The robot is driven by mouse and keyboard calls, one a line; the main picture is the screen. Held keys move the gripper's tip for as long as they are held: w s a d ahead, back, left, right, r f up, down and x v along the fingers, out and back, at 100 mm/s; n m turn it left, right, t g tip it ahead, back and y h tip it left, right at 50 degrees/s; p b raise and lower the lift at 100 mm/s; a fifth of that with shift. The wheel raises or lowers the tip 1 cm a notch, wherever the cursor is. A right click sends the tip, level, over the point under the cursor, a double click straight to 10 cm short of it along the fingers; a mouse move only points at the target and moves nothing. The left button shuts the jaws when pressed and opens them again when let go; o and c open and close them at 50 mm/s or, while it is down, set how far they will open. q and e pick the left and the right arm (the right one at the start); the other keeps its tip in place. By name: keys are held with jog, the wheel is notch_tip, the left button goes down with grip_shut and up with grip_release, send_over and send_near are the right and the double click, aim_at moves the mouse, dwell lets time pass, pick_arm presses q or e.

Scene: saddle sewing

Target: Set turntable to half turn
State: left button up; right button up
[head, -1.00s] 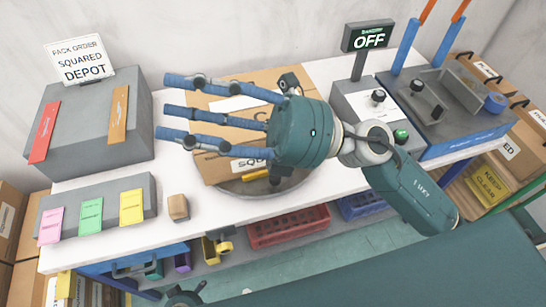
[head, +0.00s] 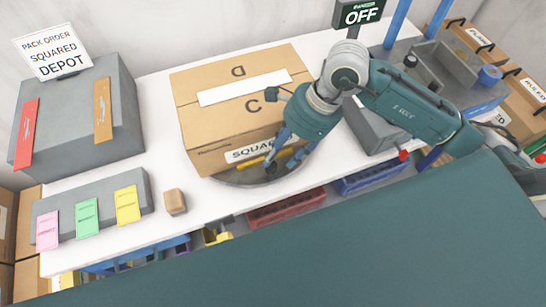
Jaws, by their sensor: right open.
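The turntable (head: 236,181) is a round grey disc on the white table. Most of it is hidden under a cardboard box (head: 222,122) marked "SQUARED". A yellow bar (head: 250,163) shows at the turntable's front, below the box's label. My right gripper (head: 282,160) points down at the box's front right corner, over the front of the turntable. Its blue fingers are open and close to the yellow bar's right end; I cannot tell whether they touch it. My left gripper is not in view.
A sign reading "OFF" (head: 360,12) stands behind my right arm. A grey block with red and orange tags (head: 78,118) and a "SQUARED DEPOT" sign (head: 54,52) are at left. A small wooden block (head: 175,202) sits left of the turntable. Bins are below the table.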

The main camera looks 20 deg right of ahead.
aim_at(273, 164)
jog(key=shift+p+x, duration=0.4)
jog(key=shift+x, duration=1.95)
jog(key=shift+c, duration=0.3)
jog(key=shift+w+r, duration=0.1)
jog(key=shift+w, duration=0.05)
grip_shut()
